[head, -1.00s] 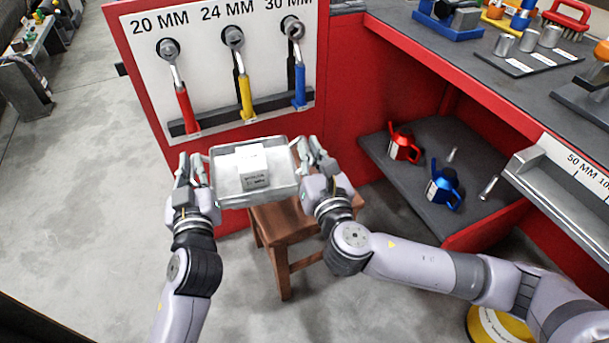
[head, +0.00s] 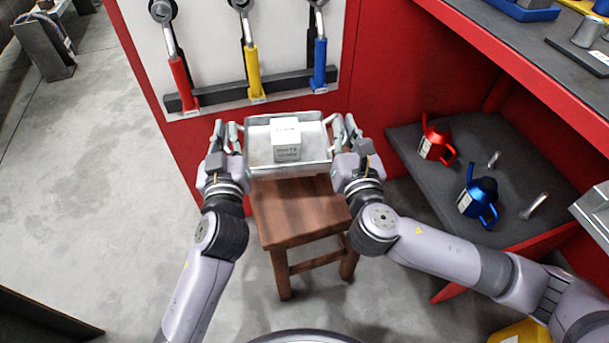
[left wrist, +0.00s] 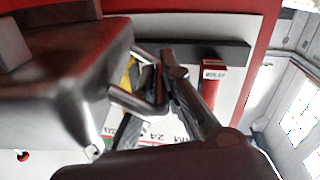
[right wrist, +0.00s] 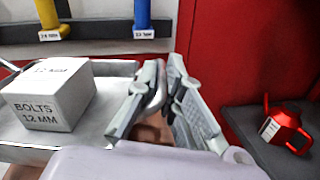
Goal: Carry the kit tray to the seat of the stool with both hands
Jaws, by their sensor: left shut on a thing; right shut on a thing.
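The kit tray (head: 313,165) is a shallow metal tray with a handle at each end, and a white box marked bolts 12 mm (head: 285,139) stands in it. My left gripper (head: 228,133) is shut on the tray's left handle, which also shows in the left wrist view (left wrist: 140,100). My right gripper (head: 346,130) is shut on the right handle, seen in the right wrist view (right wrist: 152,95). The wooden stool (head: 300,215) stands below, its seat partly hidden by the tray. The tray looks level over the seat's far part; I cannot tell whether they touch.
A red-framed panel with wrenches (head: 250,75) stands just behind the tray. To the right, a red bench has a dark lower shelf (head: 420,165) with a red can (head: 436,140) and a blue can (head: 478,195).

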